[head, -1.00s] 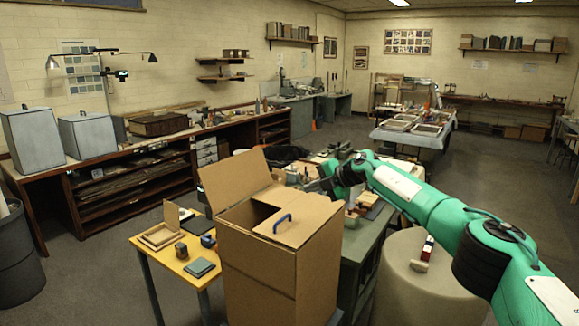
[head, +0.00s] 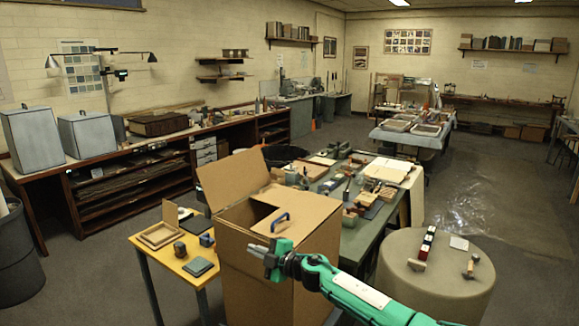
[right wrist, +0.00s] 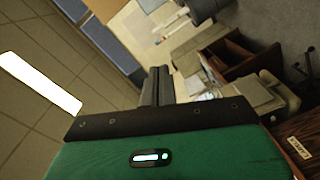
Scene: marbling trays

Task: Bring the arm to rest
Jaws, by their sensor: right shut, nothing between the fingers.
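My right arm comes in from the lower right in the head view. Its gripper (head: 268,254) is in front of the upper part of a tall open cardboard box. In the right wrist view the two dark fingers (right wrist: 157,86) are together, with nothing between them. From the head view I cannot tell whether the gripper touches the box. My left gripper is not in view.
A green table (head: 352,237) with many tools lies behind. A round covered table (head: 436,284) stands right.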

